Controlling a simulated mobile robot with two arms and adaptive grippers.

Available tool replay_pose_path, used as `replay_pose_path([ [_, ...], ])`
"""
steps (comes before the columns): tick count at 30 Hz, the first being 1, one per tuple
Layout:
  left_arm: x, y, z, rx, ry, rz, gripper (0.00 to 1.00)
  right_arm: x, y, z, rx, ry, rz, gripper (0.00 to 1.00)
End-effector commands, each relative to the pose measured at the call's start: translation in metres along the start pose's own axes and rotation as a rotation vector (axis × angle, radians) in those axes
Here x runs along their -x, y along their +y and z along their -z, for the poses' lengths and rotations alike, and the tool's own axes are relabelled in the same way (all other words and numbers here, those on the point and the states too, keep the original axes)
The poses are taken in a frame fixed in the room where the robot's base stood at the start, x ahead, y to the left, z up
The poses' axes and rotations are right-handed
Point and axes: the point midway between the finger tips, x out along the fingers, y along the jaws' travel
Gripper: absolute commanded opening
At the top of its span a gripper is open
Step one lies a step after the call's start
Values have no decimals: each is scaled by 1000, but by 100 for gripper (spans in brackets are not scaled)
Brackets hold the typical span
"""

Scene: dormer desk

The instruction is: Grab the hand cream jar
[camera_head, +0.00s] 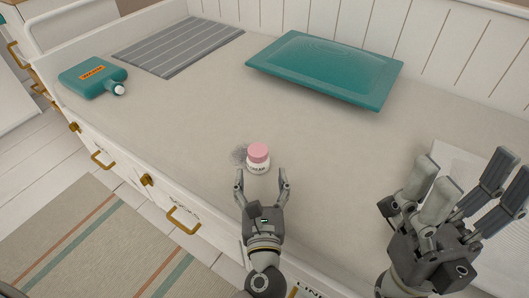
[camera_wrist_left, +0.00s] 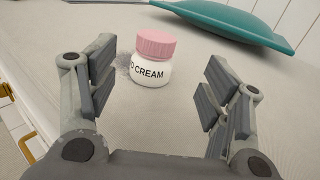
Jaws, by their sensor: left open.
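The hand cream jar (camera_head: 258,160) is small and white with a pink lid and stands upright on the desk top. In the left wrist view the jar (camera_wrist_left: 152,60) shows part of its label, "CREAM", ahead of the fingers and roughly midway between them. My left gripper (camera_head: 262,182) is open and empty, just on the near side of the jar, with its fingertips pointing at it; it also shows in the left wrist view (camera_wrist_left: 158,90). My right gripper (camera_head: 470,185) is at the right of the head view, with its fingers spread apart and nothing seen between them.
A teal bottle (camera_head: 92,78) lies at the far left beside a grey striped mat (camera_head: 178,47). A dark fuzzy patch (camera_head: 240,155) is left of the jar. The desk around the jar is otherwise clear.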

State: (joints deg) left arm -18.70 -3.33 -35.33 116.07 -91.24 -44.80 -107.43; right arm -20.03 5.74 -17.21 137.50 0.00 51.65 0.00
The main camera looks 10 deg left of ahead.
Motion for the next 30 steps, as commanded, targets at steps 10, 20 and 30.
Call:
replay_pose_path([
  [10, -44, 0, 0, 3, -1, 0, 72, 8, 0, -2, 0, -1, 0, 74],
  [20, -87, 3, -1, 4, -2, -1, 72, 25, 0, -6, 0, -1, 1, 74],
  [30, -96, 4, -3, 4, 1, 0, 72, 22, 0, -6, 1, 9, 6, 74],
])
